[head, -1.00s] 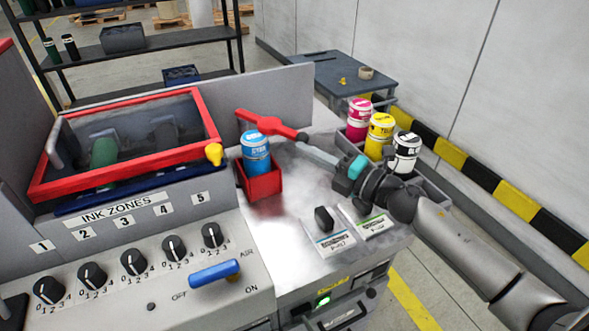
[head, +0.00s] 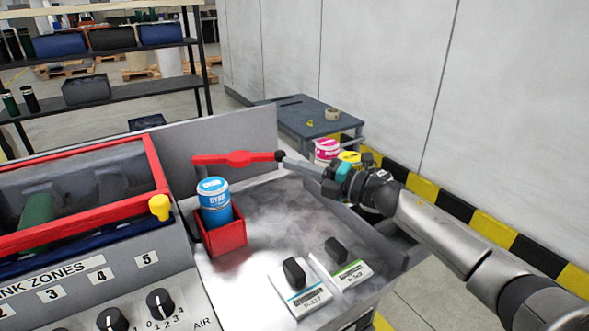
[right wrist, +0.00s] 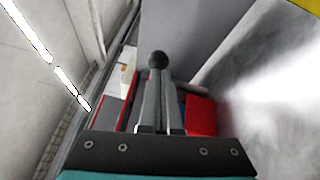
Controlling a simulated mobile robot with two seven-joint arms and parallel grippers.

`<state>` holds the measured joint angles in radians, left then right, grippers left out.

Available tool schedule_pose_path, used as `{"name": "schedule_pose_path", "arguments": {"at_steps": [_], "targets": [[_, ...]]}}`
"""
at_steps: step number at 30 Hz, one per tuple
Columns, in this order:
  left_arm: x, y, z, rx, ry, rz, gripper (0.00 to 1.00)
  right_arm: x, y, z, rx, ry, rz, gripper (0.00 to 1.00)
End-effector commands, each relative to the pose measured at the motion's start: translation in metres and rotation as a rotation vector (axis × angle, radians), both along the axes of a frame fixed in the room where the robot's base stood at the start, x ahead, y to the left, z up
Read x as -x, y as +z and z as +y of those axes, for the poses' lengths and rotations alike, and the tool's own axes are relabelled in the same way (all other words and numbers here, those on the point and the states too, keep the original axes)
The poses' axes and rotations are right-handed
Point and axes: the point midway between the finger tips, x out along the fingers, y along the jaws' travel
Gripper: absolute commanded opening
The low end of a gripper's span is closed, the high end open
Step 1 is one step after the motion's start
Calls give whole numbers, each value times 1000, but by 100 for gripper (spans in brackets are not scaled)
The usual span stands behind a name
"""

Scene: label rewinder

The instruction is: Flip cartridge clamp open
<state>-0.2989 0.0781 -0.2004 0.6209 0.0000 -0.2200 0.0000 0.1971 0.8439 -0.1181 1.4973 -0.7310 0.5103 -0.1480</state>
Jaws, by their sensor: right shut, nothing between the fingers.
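The red clamp lever (head: 237,159) runs roughly level above and behind the cyan cartridge (head: 215,205), which stands in a red holder (head: 227,238). A dark ball knob (head: 280,155) is at the lever's right end. My right gripper (head: 287,160) reaches in from the right, its fingertips at the knob. In the right wrist view, the fingers (right wrist: 159,112) are shut with nothing between them. The dark ball (right wrist: 158,60) shows at their tips; I cannot tell whether they touch it. The red holder (right wrist: 200,116) is beyond at the right. My left gripper is out of view.
Magenta (head: 327,150) and yellow (head: 349,158) cartridges stand beside my right wrist, partly hidden. Black switches (head: 294,273) rise from the front of the metal top. A grey panel (head: 225,140) stands behind the lever.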

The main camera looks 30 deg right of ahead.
Motion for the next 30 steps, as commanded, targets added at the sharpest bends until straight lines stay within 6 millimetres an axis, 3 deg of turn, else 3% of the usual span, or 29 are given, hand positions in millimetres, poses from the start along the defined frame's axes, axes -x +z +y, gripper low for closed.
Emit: {"name": "schedule_pose_path", "arguments": {"at_steps": [17,30], "targets": [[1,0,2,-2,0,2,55,1,-1,-1,0,-1,1,0],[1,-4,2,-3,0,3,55,43,-5,-26,1,-1,4,0]]}}
